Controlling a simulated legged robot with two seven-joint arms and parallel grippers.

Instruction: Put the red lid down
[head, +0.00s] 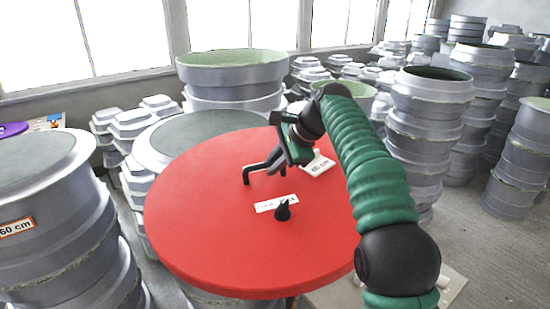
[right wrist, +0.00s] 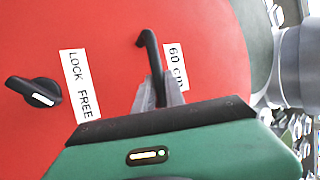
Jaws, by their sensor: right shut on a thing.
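The red lid (head: 235,235) is a large round disc in the middle of the head view, and it fills much of the right wrist view (right wrist: 110,25). It carries a black bar handle (right wrist: 151,55), a black knob (head: 283,209) and white labels reading "LOCK FREE" and "60 cm". My right gripper (head: 275,162) is shut on the handle, near the lid's far side. The gripper fingers also show around the handle in the right wrist view (right wrist: 160,90). The lid hides what is beneath it, so I cannot tell whether it touches anything below. My left gripper is not in view.
A grey mould marked "60 cm" (head: 85,225) stands at the left, with a flat greenish top. Another grey round mould (head: 152,150) is partly behind the lid. Stacked grey moulds (head: 430,125) stand at the right. Bare floor (head: 480,240) shows at the lower right.

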